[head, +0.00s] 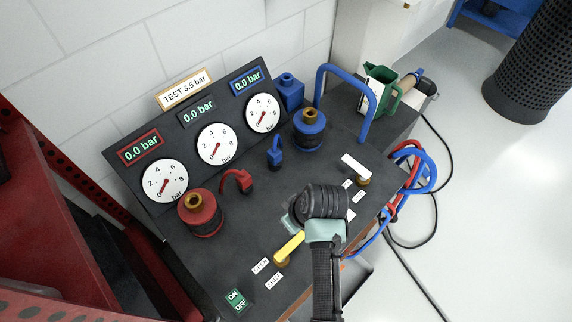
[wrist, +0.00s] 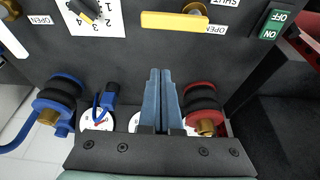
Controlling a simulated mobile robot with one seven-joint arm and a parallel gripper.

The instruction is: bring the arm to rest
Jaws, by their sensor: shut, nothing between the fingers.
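My gripper (wrist: 160,73) shows in the wrist view with its two blue-grey fingers side by side, shut and empty. In the head view my wrist hangs over the front middle of the black test bench (head: 252,205) and mostly hides the gripper. A yellow lever (head: 291,246) lies left of my wrist, and in the wrist view it is a bar (wrist: 175,21) beyond the fingertips. A numbered dial (wrist: 88,10) shows at the top of the wrist view; my arm largely hides it in the head view.
A red coupling (head: 200,213), a blue coupling (head: 309,130) and a blue pipe loop (head: 366,118) stand up from the bench. Three gauges line its back, with displays at 0.0 bar. A green jug (head: 381,88) stands at the far right. Hoses (head: 425,170) hang off the right side.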

